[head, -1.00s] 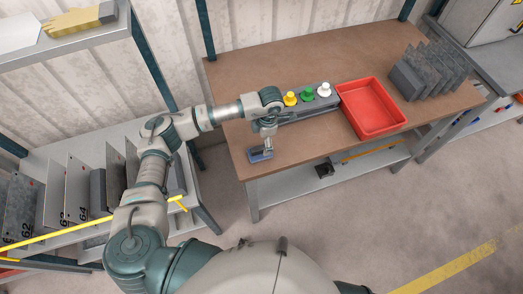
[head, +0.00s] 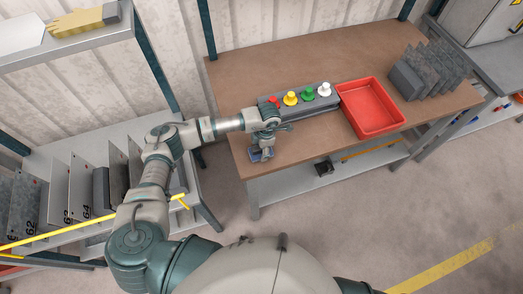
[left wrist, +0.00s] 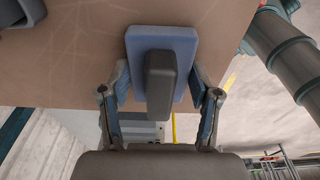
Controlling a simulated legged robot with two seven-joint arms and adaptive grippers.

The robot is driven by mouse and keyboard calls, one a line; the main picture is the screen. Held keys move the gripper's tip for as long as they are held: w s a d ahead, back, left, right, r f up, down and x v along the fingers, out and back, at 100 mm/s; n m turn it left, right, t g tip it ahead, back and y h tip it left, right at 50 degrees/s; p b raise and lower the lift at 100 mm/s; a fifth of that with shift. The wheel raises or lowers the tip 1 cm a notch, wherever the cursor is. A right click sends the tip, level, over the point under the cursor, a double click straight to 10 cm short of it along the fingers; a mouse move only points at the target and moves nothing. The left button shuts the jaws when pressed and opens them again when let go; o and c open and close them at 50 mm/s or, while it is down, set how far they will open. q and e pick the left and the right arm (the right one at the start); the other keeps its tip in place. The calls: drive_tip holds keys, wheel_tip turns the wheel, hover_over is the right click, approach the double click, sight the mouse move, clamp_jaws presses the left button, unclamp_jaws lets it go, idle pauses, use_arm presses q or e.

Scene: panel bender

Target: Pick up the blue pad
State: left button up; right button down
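The blue pad (left wrist: 186,52) lies near the left front part of the brown table (head: 310,130). A dark grey block-shaped grip (left wrist: 160,82) stands up from its middle. In the head view only a bit of the pad (head: 257,156) shows under my left gripper (head: 263,147). In the left wrist view my left gripper (left wrist: 159,74) is open, with one finger on each side of the grip and visible gaps between. Its fingertips are over or near the pad's side edges; whether they touch it I cannot tell. My right gripper is out of view.
A grey box with red, yellow, green and white knobs (head: 309,93) stands behind my left gripper. A red tray (head: 390,123) and several dark plates (head: 432,72) are farther right. A shelf with upright panels (head: 75,190) stands at left. The table's front edge is close to the pad.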

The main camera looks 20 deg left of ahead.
use_arm(q)
drive_tip(key=shift+c, duration=1.1)
drive_tip(key=shift+a+f, duration=0.1)
drive_tip(key=shift+a, duration=0.05)
drive_tip(key=shift+r+b, duration=0.3)
drive_tip(key=shift+r, duration=0.45)
wheel_tip(320, 180, up, 2)
drive_tip(key=shift+s+r+b, duration=0.1)
drive_tip(key=shift+s+b, duration=0.05)
drive_tip(key=shift+b, duration=0.15)
drive_tip(key=s+r+b, duration=0.1)
drive_tip(key=s+b, duration=0.1)
drive_tip(key=s, duration=1.3)
drive_tip(key=shift+s+a+r, duration=0.15)
drive_tip(key=shift+s+r, duration=0.05)
drive_tip(key=shift+s, duration=0.2)
